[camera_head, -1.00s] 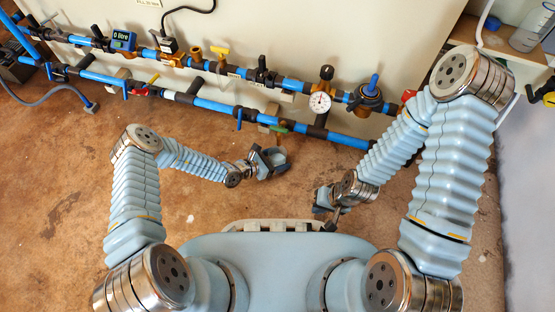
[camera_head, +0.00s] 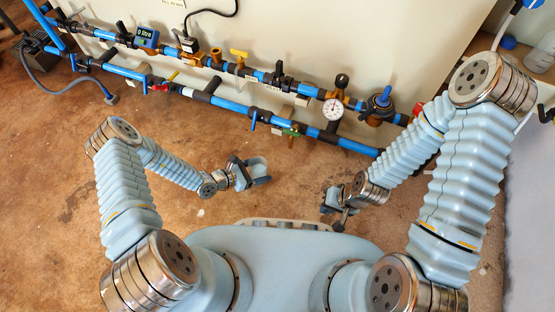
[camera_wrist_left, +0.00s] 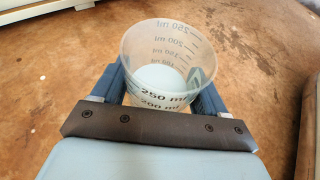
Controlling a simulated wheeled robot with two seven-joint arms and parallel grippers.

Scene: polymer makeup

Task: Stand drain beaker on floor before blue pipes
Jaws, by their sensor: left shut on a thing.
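The drain beaker (camera_wrist_left: 160,45) is a clear, graduated cup with white liquid or a white bottom inside. In the left wrist view it sits between the two blue fingers of my left gripper (camera_wrist_left: 158,88), which is shut on it. In the head view the beaker (camera_head: 257,166) shows small in my left gripper (camera_head: 250,174), over brown floor (camera_head: 150,215). I cannot tell whether it touches the floor. The blue pipes (camera_head: 230,105) run along the wall beyond it. My right gripper (camera_head: 333,200) is at the right; its finger opening is unclear.
Valves, a pressure gauge (camera_head: 333,109) and a blue-capped fitting (camera_head: 380,103) sit on the pipes. A grey hose (camera_head: 62,92) curls at the far left. The floor between my left gripper and the pipes is clear.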

